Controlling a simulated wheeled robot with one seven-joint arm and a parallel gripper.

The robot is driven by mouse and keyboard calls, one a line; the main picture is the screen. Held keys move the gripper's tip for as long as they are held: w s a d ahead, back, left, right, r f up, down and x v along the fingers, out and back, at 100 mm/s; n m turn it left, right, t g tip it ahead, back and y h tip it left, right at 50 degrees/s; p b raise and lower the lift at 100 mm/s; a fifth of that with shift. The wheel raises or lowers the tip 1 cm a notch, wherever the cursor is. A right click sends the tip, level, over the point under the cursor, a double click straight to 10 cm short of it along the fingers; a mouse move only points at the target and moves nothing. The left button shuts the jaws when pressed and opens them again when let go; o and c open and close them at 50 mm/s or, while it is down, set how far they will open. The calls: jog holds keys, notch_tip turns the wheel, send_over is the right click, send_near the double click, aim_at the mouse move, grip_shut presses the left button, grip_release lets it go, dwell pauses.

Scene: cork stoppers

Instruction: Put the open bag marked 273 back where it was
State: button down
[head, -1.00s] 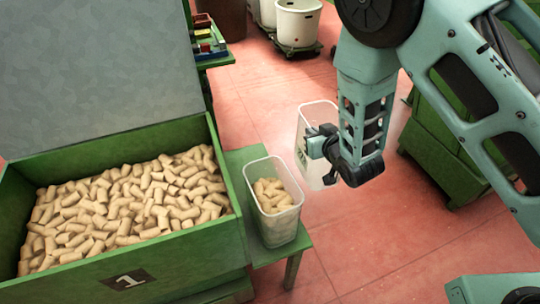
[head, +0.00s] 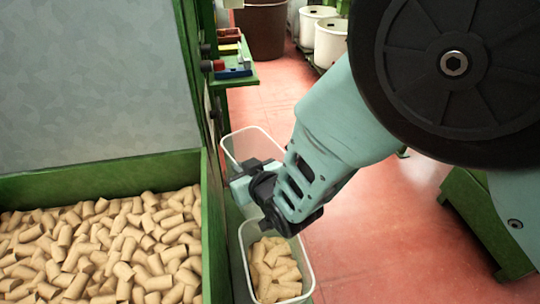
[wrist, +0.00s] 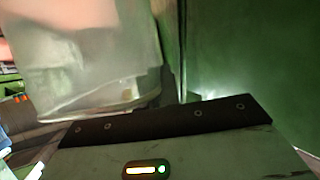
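A translucent, open-topped bag (head: 238,142) is at the far side of my gripper (head: 246,186), beside the green cork bin's right side. Its number cannot be read now. My gripper is shut on this bag, though the fingertips are mostly hidden. The bag also fills the upper left of the wrist view (wrist: 90,55), looking empty there. Whether its bottom touches the green stand (head: 237,262) cannot be told. A second open bag (head: 245,240), holding corks (head: 274,268), stands on that stand, nearer than the held bag.
The green bin (head: 110,165), full of corks (head: 110,250), fills the left. A small shelf (head: 243,78) with coloured items is beyond the held bag. White tubs (head: 330,42) and a brown bin (head: 263,28) stand further back. Red floor (head: 370,245) is open on the right.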

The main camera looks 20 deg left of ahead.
jog(key=shift+f, duration=2.7)
jog(key=shift+f, duration=0.2)
jog(key=c, duration=1.6)
grip_release()
jog(key=shift+r, duration=0.1)
jog(key=b+v, duration=0.1)
jog(key=v, duration=1.1)
jog(key=shift+d+r, duration=0.1)
